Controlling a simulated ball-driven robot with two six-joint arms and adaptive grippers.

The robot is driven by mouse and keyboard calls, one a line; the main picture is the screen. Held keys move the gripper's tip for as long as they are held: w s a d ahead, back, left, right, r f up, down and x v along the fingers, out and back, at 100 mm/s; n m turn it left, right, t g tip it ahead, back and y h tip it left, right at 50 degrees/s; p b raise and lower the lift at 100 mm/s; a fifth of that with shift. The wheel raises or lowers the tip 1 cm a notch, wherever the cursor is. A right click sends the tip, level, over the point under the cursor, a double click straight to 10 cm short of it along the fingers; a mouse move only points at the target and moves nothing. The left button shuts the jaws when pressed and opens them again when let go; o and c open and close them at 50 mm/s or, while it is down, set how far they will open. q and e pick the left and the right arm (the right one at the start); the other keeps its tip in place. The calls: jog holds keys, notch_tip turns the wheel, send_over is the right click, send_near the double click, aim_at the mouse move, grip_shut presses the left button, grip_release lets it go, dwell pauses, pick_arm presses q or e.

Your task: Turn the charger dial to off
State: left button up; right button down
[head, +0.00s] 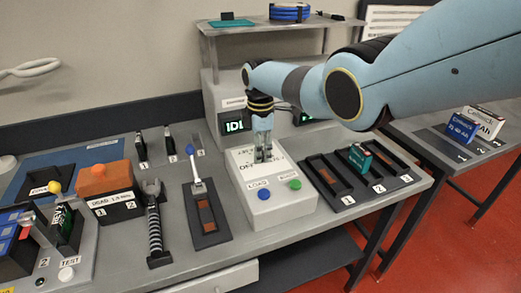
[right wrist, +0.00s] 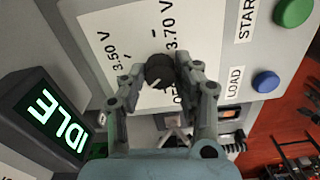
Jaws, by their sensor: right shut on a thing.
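The charger is a pale box (head: 262,214) on the bench in the head view, with a sloped top panel, a blue LOAD button (head: 264,194) and a green button (head: 295,184). Its dark round dial (right wrist: 158,69) shows in the right wrist view, between labels reading 3.50 V and 3.70 V, with an OFF label partly hidden by a finger. My right gripper (head: 263,157) reaches down to the panel and is shut on the dial, one finger on each side. My left gripper is not in view.
A green display (right wrist: 56,122) reads IDLE behind the dial. To the right is a black slotted tray (head: 387,186) holding a green battery (head: 359,158). To the left are a lever with a blue knob (head: 190,149) and an orange-topped box (head: 104,180).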

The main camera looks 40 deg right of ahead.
jog(key=n, duration=0.5)
jog(key=shift+n, duration=0.3)
jog(key=n, duration=0.4)
jog(key=shift+n, duration=0.3)
jog(key=c, duration=0.9)
grip_release()
jog(key=shift+c, duration=0.2)
jog(key=shift+r, duration=0.1)
notch_tip(320, 180, up, 12)
